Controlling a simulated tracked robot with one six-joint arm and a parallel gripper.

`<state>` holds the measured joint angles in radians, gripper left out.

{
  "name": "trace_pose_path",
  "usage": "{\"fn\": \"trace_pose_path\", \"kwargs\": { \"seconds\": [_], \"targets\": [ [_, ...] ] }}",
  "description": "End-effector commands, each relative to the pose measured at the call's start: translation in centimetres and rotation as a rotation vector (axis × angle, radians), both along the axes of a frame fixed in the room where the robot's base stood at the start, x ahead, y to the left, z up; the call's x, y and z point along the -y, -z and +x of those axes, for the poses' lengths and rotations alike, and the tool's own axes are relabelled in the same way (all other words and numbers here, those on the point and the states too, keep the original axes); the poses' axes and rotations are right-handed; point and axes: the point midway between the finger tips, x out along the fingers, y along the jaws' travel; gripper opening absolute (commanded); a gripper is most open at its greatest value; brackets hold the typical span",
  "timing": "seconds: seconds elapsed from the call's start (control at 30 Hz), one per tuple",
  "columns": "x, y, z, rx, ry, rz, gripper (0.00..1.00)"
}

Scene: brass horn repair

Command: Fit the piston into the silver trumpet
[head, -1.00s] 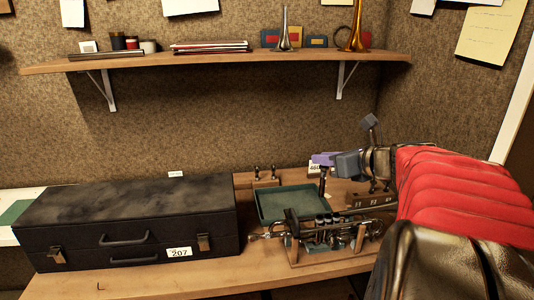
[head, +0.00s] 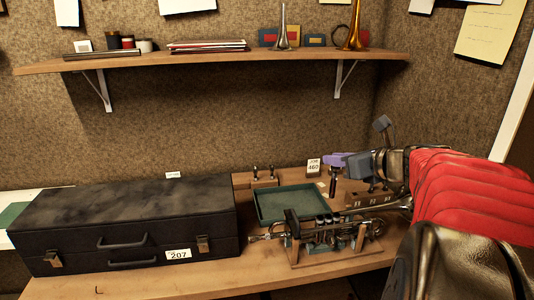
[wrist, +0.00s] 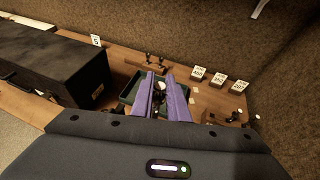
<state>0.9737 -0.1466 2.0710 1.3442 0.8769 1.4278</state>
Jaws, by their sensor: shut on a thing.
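The silver trumpet (head: 325,232) lies on its side in a wooden stand near the table's front edge, valve casings upward. My gripper (head: 335,160), with purple fingers, is above and behind the trumpet, to the right of the green tray. It is shut on the piston (head: 333,186), a small dark upright cylinder hanging below the fingers, apart from the trumpet. In the wrist view the fingers (wrist: 162,97) show with a small dark and pale piece between them; the trumpet cannot be made out there.
The green tray (head: 259,208) is behind the trumpet. A wooden block marked with numbers (head: 370,198) is right of it. A black case (head: 80,232) fills the left side. A small two-post stand (head: 265,181) and a card reading 460 (head: 314,166) stand at the back.

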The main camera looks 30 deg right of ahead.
Motion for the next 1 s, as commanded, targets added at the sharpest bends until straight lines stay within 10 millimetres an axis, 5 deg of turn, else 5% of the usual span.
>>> {"fn": "trace_pose_path", "kwargs": {
  "seconds": [1.0],
  "targets": [
    [0.0,5.6,0.0,0.000,-0.001,0.000,0.00]
  ]
}}
